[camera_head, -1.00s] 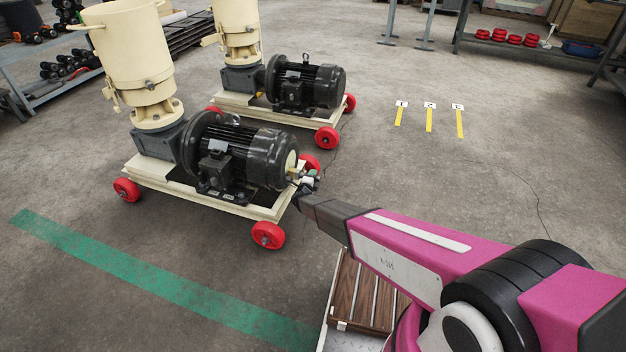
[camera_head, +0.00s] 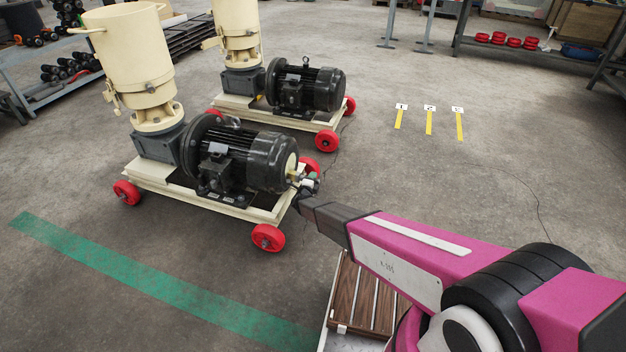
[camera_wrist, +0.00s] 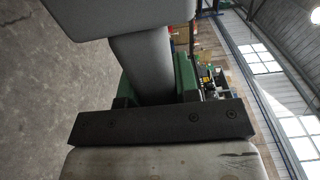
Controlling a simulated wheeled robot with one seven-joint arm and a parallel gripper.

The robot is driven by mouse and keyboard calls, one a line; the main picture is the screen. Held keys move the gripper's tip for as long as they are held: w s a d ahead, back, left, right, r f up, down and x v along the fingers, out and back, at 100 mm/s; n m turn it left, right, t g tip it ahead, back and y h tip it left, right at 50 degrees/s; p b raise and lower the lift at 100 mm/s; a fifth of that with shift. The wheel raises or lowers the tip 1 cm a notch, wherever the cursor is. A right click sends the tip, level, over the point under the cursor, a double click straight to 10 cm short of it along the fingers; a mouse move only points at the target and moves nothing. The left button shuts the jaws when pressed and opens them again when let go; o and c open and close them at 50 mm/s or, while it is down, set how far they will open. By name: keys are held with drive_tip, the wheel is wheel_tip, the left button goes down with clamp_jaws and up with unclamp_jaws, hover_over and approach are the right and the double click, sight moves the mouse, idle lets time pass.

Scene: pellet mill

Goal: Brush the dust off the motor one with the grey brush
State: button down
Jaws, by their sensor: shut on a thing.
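Two black motors stand on cream carts: the near motor (camera_head: 240,160) and the far motor (camera_head: 306,86). Which one is motor one I cannot tell, as their tags are too small to read. My gripper (camera_head: 307,182) is at the right end face of the near motor, at the end of my pink arm. It is shut on the grey brush, whose grey handle (camera_wrist: 141,68) and wider grey block (camera_wrist: 118,14) show in the wrist view. The bristles are hidden, and I cannot tell whether they touch the motor. Dust is not clearly visible.
The near cart (camera_head: 220,202) has red wheels and carries a cream hopper (camera_head: 132,60). Yellow floor strips (camera_head: 429,120) with small signs lie to the right. A green floor line (camera_head: 150,275) runs in front.

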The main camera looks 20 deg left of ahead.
drive_tip(key=shift+f, duration=1.85)
drive_tip(key=c, duration=1.5)
unclamp_jaws()
clamp_jaws()
drive_tip(key=shift+c, duration=0.4)
unclamp_jaws()
clamp_jaws()
